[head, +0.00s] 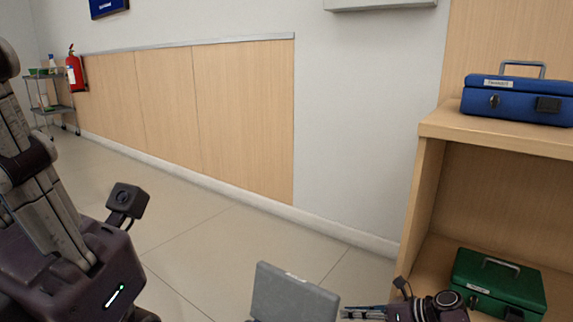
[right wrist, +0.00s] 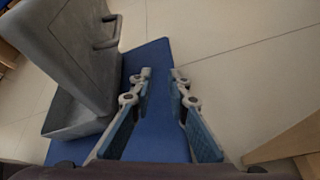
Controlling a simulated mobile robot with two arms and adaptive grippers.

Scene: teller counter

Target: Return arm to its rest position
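My right gripper (head: 362,312) is at the bottom edge of the head view, just right of a grey box with a raised lid (head: 293,295). In the right wrist view its two fingers (right wrist: 161,75) are apart with nothing between them. The grey box (right wrist: 75,60) also shows there, lid up with a handle, to the left of the fingers and apart from them. My left arm comes in at the left of the head view. Its gripper is out of the frame.
A blue mat (right wrist: 160,55) lies below the right fingers. At right, a wooden shelf unit (head: 428,165) holds a blue cash box (head: 515,100) on top and a green cash box (head: 500,275) inside. A fire extinguisher (head: 74,70) and cart (head: 50,108) stand far left. Floor between is clear.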

